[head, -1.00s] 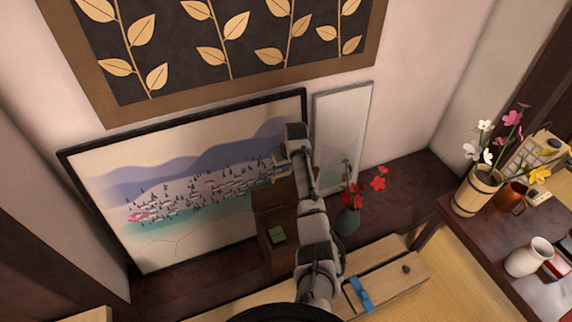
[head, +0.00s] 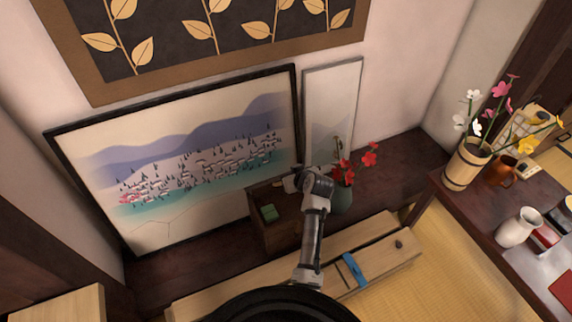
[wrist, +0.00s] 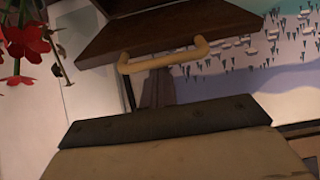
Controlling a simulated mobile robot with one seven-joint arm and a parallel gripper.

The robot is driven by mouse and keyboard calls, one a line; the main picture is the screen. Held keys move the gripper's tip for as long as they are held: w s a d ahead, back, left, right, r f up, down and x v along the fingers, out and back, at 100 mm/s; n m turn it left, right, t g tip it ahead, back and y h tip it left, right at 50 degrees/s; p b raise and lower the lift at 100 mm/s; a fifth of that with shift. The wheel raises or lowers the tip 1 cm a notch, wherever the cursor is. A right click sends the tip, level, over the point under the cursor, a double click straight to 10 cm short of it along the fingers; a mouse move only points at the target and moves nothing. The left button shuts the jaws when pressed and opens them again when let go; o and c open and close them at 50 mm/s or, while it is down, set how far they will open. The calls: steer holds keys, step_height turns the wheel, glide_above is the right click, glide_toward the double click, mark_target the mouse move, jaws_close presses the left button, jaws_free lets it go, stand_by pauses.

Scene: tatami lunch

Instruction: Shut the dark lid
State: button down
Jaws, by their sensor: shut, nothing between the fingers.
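The dark lid (wrist: 185,28) fills the upper part of the wrist view and carries a tan bar handle (wrist: 165,62). Its exact angle is hard to tell in the head view, where my arm covers part of it. My gripper (head: 288,183) is over the back right of the box. In the wrist view its shut, empty fingers (wrist: 157,80) are close to the handle; contact cannot be told.
A green vase (head: 341,198) with red flowers stands just right of the box. The landscape picture (head: 180,160) and a narrow pale panel (head: 332,110) lean on the wall behind. A pale wooden bench (head: 375,262) with a blue item (head: 354,270) lies in front. A dark table (head: 455,205) is at right.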

steer(key=s+d+f+t+b, duration=0.1)
steer(key=s+d+f+b, duration=0.2)
steer(key=s+f+b, duration=0.3)
steer(key=shift+s+f+y, duration=0.3)
steer(key=shift+s+f, duration=0.3)
steer(key=shift+f, duration=0.95)
step_height(320, 180, up, 4)
steer(key=p, duration=0.3)
steer(key=s+d+f+b, duration=0.1)
steer(key=s+d, duration=0.2)
steer(key=s, duration=0.5)
steer(key=shift+s+d+f+b, duration=0.15)
steer(key=shift+s+d+b, duration=0.05)
steer(key=shift+b, duration=0.15)
steer(key=shift+w, duration=0.1)
